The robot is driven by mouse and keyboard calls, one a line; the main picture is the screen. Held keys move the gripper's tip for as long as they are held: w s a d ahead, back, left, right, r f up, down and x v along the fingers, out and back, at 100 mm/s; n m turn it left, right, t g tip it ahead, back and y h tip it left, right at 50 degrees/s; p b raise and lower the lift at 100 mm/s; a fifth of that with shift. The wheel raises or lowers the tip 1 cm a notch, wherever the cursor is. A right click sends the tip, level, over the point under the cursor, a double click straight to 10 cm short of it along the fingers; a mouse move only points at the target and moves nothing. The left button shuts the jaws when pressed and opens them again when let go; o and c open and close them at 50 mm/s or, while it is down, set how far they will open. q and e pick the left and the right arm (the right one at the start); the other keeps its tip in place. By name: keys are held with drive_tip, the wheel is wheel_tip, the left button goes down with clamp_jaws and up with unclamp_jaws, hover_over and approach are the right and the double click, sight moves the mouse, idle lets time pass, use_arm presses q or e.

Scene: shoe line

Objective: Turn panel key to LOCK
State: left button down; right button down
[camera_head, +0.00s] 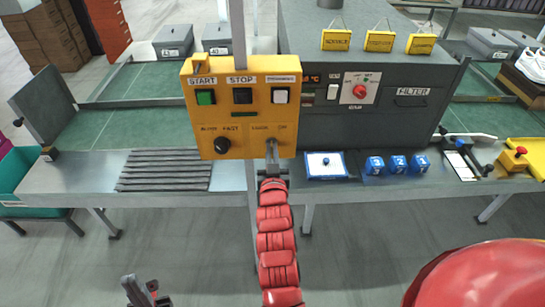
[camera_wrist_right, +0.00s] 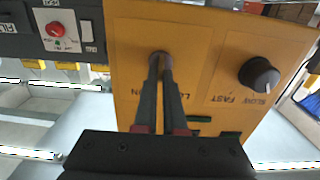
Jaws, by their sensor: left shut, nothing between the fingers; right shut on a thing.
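The yellow control panel (camera_head: 240,105) stands upright in the middle of the head view and fills much of the right wrist view (camera_wrist_right: 205,60). Its key switch (camera_wrist_right: 158,56) sits below the LOCK and ON labels in the head view. My right gripper (camera_head: 272,152) is at the panel's lower right, its two fingers shut on the key. In the right wrist view the fingertips (camera_wrist_right: 159,66) meet at the switch and hide most of the key, so I cannot tell which way it points. My left gripper (camera_head: 145,292) is shut and empty, low and away from the panel.
A black speed knob (camera_head: 222,145) is left of the key, with START (camera_head: 205,97) and STOP (camera_head: 242,96) buttons above. A grey machine (camera_head: 375,100) stands behind on the right.

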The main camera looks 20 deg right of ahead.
drive_tip(key=shift+a+n+b, duration=0.15)
drive_tip(key=shift+n+b, duration=0.5)
drive_tip(key=shift+n, duration=1.05)
drive_tip(key=shift+a+n+b, duration=0.1)
drive_tip(key=shift+n+b, duration=0.55)
drive_tip(key=shift+n, duration=1.05)
drive_tip(key=shift+f, duration=0.1)
drive_tip(key=c, duration=1)
unclamp_jaws()
